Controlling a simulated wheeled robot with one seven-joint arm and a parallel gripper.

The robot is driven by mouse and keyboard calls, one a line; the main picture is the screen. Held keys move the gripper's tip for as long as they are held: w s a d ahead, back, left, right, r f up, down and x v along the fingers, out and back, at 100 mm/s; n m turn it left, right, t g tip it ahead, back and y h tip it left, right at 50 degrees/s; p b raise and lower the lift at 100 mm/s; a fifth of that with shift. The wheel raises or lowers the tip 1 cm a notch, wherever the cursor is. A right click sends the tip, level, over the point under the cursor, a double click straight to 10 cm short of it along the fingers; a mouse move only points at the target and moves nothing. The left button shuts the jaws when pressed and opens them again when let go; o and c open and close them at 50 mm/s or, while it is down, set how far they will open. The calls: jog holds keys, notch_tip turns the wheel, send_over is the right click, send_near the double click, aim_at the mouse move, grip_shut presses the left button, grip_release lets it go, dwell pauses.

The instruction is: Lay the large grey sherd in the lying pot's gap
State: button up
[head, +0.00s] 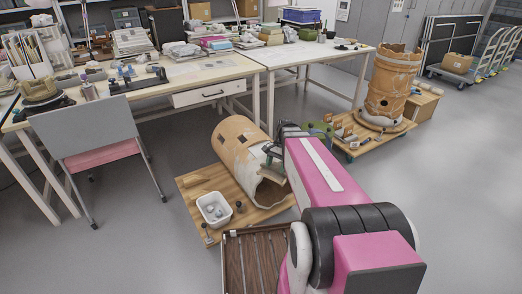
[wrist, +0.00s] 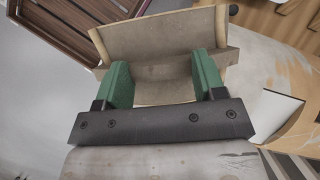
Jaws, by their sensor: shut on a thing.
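The lying pot (head: 236,142), an orange-tan cylinder with pale patches, lies on its side on a wooden board, its open end towards me. Its side also shows at the right of the wrist view (wrist: 262,62). My gripper (wrist: 163,75) has its two green fingers shut on the large grey sherd (wrist: 158,38), a curved grey-beige piece with pale broken edges. In the head view the sherd (head: 272,173) is beside the pot's near open end, partly hidden by my arm. Whether sherd and pot touch, I cannot tell. A dark-edged pale area on the pot shows in the wrist view.
On the wooden board (head: 192,184) stands a white tub (head: 214,208). A slatted brown crate (head: 252,262) stands close in front. A tall standing pot (head: 391,82) is on a low trolley at right. Worktables line the back; a grey chair (head: 88,135) is at left.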

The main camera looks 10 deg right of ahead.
jog(key=w+d+r+m+t, duration=0.2)
jog(key=w+m+t, duration=0.1)
jog(key=w+m, duration=0.4)
jog(key=w+d+r+m+t+h, duration=0.1)
jog(key=w+d+m+t, duration=0.1)
jog(key=w+m, duration=0.45)
jog(key=w+d+r+m+t, duration=0.2)
jog(key=w+m+t, duration=0.15)
jog(key=m, duration=0.55)
jog(key=shift+g, duration=0.45)
jog(key=w+a+f, duration=0.2)
jog(key=w, duration=0.1)
jog(key=w+a+f, duration=0.2)
jog(key=w+f, duration=0.1)
jog(key=w+a+f, duration=0.2)
jog(key=w+a, duration=0.1)
jog(key=w, duration=0.1)
jog(key=shift+f, duration=0.25)
jog(key=shift+s+f, duration=0.15)
jog(key=shift+f, duration=1.8)
jog(key=shift+f, duration=0.15)
jog(key=o, duration=1.1)
